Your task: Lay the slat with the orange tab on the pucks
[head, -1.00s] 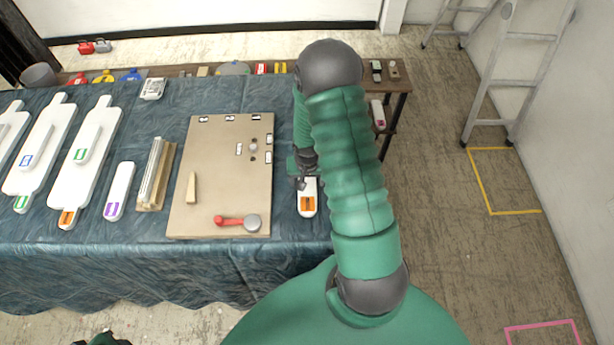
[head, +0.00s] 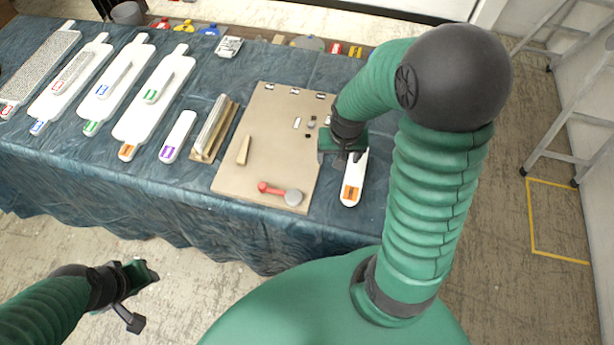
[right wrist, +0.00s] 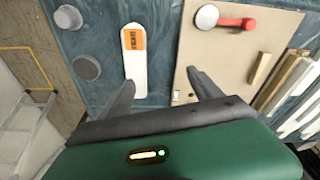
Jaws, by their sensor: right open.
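The white slat with the orange tab (head: 356,172) lies on the blue cloth, right of the tan board. It also shows in the right wrist view (right wrist: 137,68). My right gripper (head: 345,153) is over its far part, fingers pointing down. In the right wrist view the right gripper (right wrist: 160,78) is open and empty; its left finger overlaps the slat's lower end. Two grey pucks, one lighter (right wrist: 68,17) and one darker (right wrist: 86,67), lie left of the slat in that view; my right arm hides them in the head view. My left gripper (head: 138,296) is off the table's front; its jaws are unclear.
The tan board (head: 250,187) carries a red-handled grey knob (head: 292,197) and a wooden wedge (head: 243,150). Several white boards and a purple-tabbed slat (head: 178,137) lie to the left. A ladder (head: 575,110) stands on the right, beyond the table.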

